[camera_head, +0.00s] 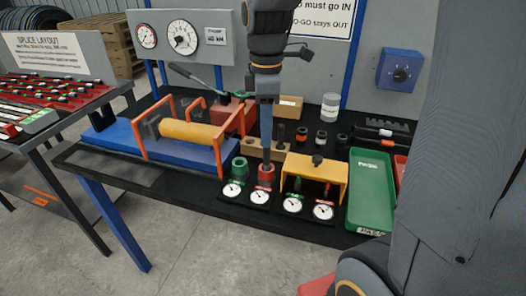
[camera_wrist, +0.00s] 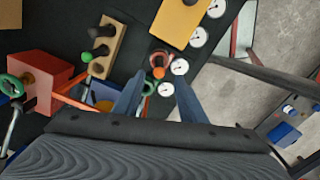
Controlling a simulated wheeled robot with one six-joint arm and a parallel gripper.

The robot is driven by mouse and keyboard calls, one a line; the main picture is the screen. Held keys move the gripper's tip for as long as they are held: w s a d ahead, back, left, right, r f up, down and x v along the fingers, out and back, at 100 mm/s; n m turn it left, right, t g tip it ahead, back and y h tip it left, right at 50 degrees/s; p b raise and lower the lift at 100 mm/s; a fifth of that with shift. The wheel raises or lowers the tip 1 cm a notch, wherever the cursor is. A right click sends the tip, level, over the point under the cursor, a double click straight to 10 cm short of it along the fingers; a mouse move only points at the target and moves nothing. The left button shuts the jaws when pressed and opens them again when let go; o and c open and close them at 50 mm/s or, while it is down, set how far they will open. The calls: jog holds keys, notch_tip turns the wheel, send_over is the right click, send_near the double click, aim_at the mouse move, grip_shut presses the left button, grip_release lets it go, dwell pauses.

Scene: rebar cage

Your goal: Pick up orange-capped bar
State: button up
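In the wrist view an orange cap (camera_wrist: 158,73) shows end-on at a red ring-shaped holder (camera_wrist: 159,58). It lies between the lines of my gripper's two fingers (camera_wrist: 160,80), which are apart with nothing visibly clamped. In the head view my gripper (camera_head: 266,160) points straight down just above the red holder (camera_head: 265,174). The cap and bar are hidden there behind my gripper. I cannot tell how far above the cap the fingertips are.
A green holder (camera_head: 239,168) stands left of the red one. A wooden block (camera_head: 264,150) with dark-topped pieces is behind. A yellow bridge-shaped stand (camera_head: 316,175) is close on the right, with a green tray (camera_head: 371,190) beyond. Dial gauges (camera_head: 292,205) line the front.

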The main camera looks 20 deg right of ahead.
aim_at(267, 163)
jog(key=shift+d+f+p, duration=0.15)
jog(key=shift+f+p, duration=0.9)
jog(key=shift+f, duration=2.75)
grip_shut()
